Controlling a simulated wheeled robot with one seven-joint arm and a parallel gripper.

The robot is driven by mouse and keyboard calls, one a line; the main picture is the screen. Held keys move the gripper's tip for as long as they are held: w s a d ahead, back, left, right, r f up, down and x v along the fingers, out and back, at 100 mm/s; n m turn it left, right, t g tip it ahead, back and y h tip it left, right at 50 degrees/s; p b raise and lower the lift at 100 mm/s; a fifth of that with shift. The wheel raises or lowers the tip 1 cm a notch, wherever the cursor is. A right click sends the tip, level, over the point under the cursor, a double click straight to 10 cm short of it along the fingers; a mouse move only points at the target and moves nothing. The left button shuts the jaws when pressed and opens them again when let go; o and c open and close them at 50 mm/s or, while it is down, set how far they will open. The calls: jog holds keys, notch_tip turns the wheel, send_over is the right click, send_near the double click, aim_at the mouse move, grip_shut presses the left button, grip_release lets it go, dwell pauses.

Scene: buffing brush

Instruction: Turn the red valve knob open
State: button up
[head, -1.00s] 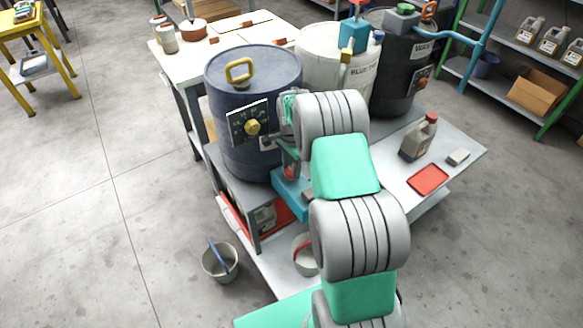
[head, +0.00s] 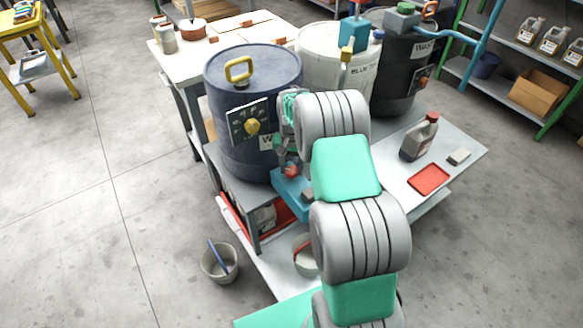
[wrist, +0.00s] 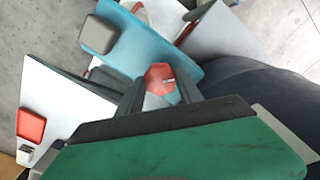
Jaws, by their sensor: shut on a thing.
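The red valve knob (head: 291,170) sits on a blue block (head: 290,192) in front of the dark blue drum. My gripper (head: 286,161) points down at the knob, partly hidden by my arm. In the wrist view, the red knob (wrist: 160,77) shows between the two dark fingers of my gripper (wrist: 158,88), and they are shut on it. A pale mark shows on the knob's face. The blue block (wrist: 150,48) lies behind it and carries a grey button-like piece (wrist: 98,35). The knob's lower part is hidden by the fingers.
A white drum (head: 320,58) and a black drum (head: 392,95) stand behind. A jug (head: 419,140) and a red tray (head: 428,179) occupy the bench at right. A bucket (head: 220,265) stands on the floor.

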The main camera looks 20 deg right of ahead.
aim_at(292, 170)
jog(key=n, duration=0.4)
jog(key=shift+n, duration=2)
jog(key=o, duration=1.4)
jog(key=shift+c, duration=0.2)
notch_tip(292, 170, up, 8)
jog(key=shift+f, duration=0.1)
